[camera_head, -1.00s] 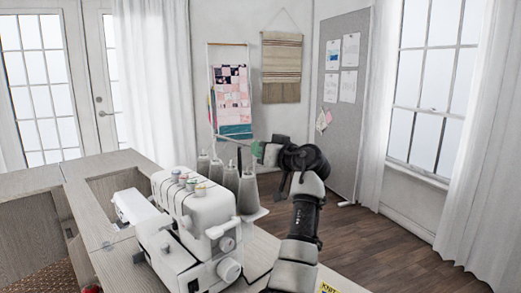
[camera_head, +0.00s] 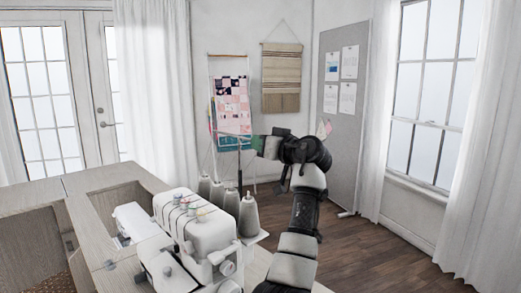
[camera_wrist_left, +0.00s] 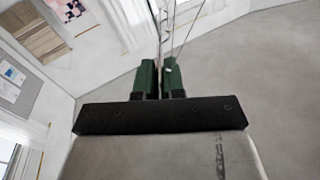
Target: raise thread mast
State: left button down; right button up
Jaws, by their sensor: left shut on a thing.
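The white serger (camera_head: 205,232) stands on the wooden cabinet, with several grey thread cones (camera_head: 249,215) behind it. The thin thread mast (camera_head: 239,178) rises upright among the cones, and a thin crossbar shows near its top. My left gripper (camera_head: 254,143) is high on the mast, well above the cones, coming from the right. In the left wrist view, its green fingers (camera_wrist_left: 160,76) are close together around a thin rod, with fine lines running up from there. The exact grip point is small and partly hidden by the fingers. My right gripper is not in view.
The cabinet (camera_head: 75,190) has open recesses at the left. A white piece (camera_head: 130,222) lies beside the serger. A grey pinboard (camera_head: 345,110), curtains and a window stand at the right. Wood floor (camera_head: 390,250) is clear behind my arm.

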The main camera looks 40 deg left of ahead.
pick_arm(q)
notch_tip(320, 180, up, 10)
jog(key=p, duration=0.5)
jog(key=shift+p, duration=0.4)
jog(key=shift+r+p, duration=0.3)
jog(key=shift+r, duration=0.4)
jog(key=c, duration=1.2)
grip_release()
jog(key=shift+d, duration=0.1)
jog(key=shift+f, duration=0.1)
jog(key=d, duration=0.3)
jog(key=d+b, duration=0.1)
jog(key=d, duration=0.3)
jog(key=s+d+b, duration=0.1)
jog(key=d, duration=0.2)
jog(key=shift+d, duration=0.35)
